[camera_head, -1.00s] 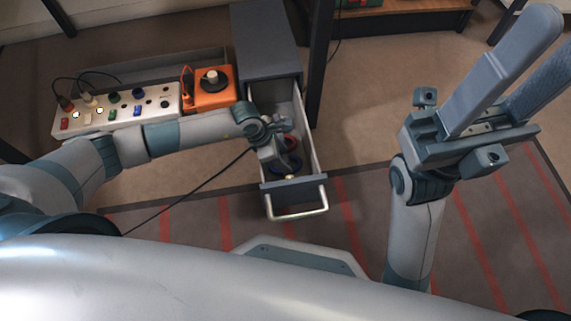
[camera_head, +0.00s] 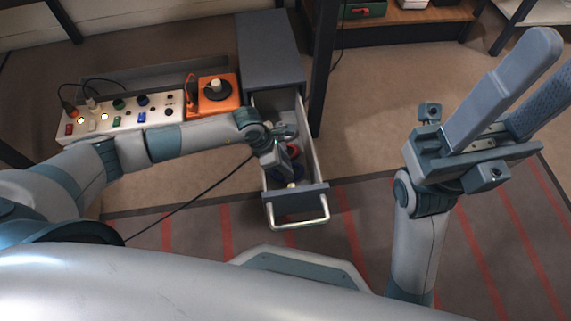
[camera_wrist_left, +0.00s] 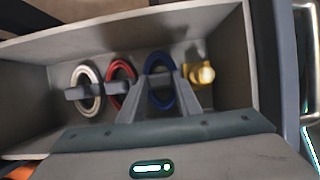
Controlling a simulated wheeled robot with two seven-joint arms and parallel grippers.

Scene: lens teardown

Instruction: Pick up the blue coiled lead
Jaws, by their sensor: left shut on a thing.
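The blue coiled lead (camera_wrist_left: 159,84) is a ring in the open drawer (camera_head: 309,148), between a red coiled lead (camera_wrist_left: 121,84) and a small brass part (camera_wrist_left: 202,74). My left gripper (camera_wrist_left: 168,82) reaches down into the drawer, its fingers shut on the blue lead. In the head view the left gripper (camera_head: 284,170) hides most of the lead. A white coiled lead (camera_wrist_left: 86,90) lies left of the red one. My right gripper (camera_head: 525,85) is raised at the right, fingers apart and empty.
An orange device (camera_head: 216,103) with a black dial and a white panel (camera_head: 90,134) with coloured sockets stand left of the drawer. A dark post (camera_head: 321,75) rises right of the cabinet (camera_head: 270,50). The drawer walls stand close around the left gripper.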

